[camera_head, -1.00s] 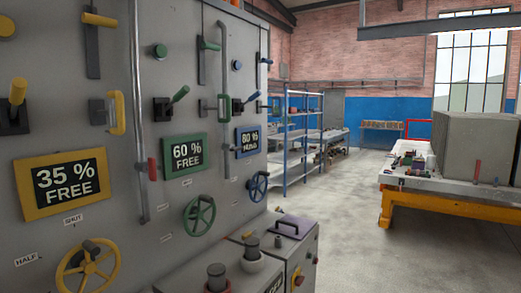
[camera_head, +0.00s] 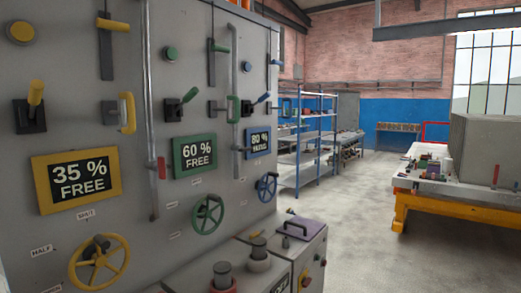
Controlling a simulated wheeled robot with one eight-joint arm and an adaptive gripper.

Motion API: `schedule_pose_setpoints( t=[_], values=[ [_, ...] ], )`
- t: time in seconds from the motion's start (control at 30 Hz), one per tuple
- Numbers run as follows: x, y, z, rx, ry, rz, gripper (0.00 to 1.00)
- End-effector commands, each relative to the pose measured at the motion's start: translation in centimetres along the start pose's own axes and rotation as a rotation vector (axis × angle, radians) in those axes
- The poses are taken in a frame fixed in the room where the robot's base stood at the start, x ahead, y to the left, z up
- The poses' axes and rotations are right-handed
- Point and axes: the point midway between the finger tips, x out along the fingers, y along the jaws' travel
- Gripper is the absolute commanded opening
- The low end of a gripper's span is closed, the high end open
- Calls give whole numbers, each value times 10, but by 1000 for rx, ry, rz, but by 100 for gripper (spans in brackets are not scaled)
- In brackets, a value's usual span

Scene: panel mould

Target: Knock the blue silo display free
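The blue silo display (camera_head: 260,141) is a small blue-framed dark screen at the right end of the grey panel (camera_head: 100,150). It shows "80 %" above a smaller line that is too blurred to read surely. Above it are a blue lever (camera_head: 261,98) and a blue round button (camera_head: 247,54); below it is a blue handwheel (camera_head: 266,187). The green display (camera_head: 194,155) reads "60 % FREE" and the yellow display (camera_head: 76,178) reads "35 % FREE". My gripper is not in view.
A grey cabinet with a purple handled lid (camera_head: 299,229) stands low in front of the panel. A blue shelf rack (camera_head: 305,145) is behind. A yellow-framed workbench (camera_head: 450,207) is at the right. Bare floor (camera_head: 350,225) lies between.

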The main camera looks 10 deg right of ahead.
Motion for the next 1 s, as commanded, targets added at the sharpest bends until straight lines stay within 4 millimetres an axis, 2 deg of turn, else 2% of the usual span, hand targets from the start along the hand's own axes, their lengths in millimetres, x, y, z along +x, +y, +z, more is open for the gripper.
schedule_pose_setpoints(
  t=[0.03,0.3,0.33,1.0],
  values=[
    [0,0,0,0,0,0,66],
    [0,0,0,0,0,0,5],
    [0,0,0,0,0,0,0],
    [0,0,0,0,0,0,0]
  ],
)
